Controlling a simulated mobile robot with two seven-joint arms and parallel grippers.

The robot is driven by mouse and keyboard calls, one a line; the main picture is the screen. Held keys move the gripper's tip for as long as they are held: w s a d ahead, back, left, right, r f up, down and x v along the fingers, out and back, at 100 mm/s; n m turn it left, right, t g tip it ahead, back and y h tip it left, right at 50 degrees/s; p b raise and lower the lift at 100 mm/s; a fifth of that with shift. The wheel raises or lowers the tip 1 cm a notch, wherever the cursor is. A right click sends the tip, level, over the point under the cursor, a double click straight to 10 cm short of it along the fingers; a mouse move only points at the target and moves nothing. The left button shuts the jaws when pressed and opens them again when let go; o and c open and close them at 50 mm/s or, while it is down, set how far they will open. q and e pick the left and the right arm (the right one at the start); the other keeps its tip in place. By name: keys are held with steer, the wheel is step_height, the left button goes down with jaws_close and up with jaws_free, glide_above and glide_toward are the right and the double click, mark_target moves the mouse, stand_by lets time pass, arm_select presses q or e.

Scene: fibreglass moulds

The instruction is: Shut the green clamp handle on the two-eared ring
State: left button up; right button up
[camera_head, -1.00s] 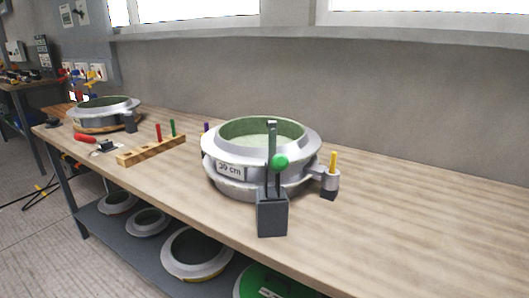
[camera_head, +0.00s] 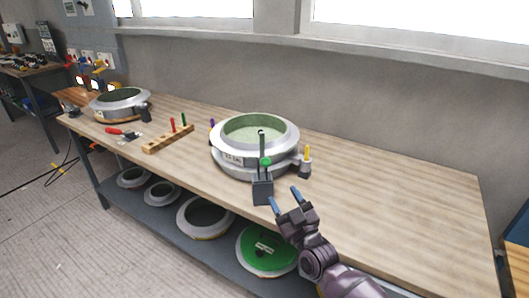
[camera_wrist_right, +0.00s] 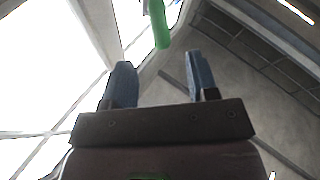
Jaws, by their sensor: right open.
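The grey two-eared ring mould (camera_head: 228,160), pale green inside, sits on the bench in the middle of the head view. A clamp with a dark grey block (camera_head: 262,190) stands at its front. My right gripper (camera_head: 284,197) is open and empty, just right of and in front of the clamp block, apart from the handle. In the right wrist view a green bar, seemingly the handle (camera_wrist_right: 159,25), shows beyond the open blue fingertips (camera_wrist_right: 160,65). My left gripper is out of view.
A yellow pin (camera_head: 308,153) stands at the ring's right ear and a purple pin (camera_head: 212,125) behind its left. A wooden pin rack (camera_head: 160,143), red-handled tool (camera_head: 118,131) and another mould (camera_head: 120,104) lie left. The bench right of the ring is clear.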

mark_target(264, 160)
steer(key=x, duration=0.8)
steer(key=r+x, duration=0.1)
steer(key=x, duration=0.3)
steer(key=shift+s+r, duration=0.1)
steer(key=shift+s, duration=0.05)
jaws_close()
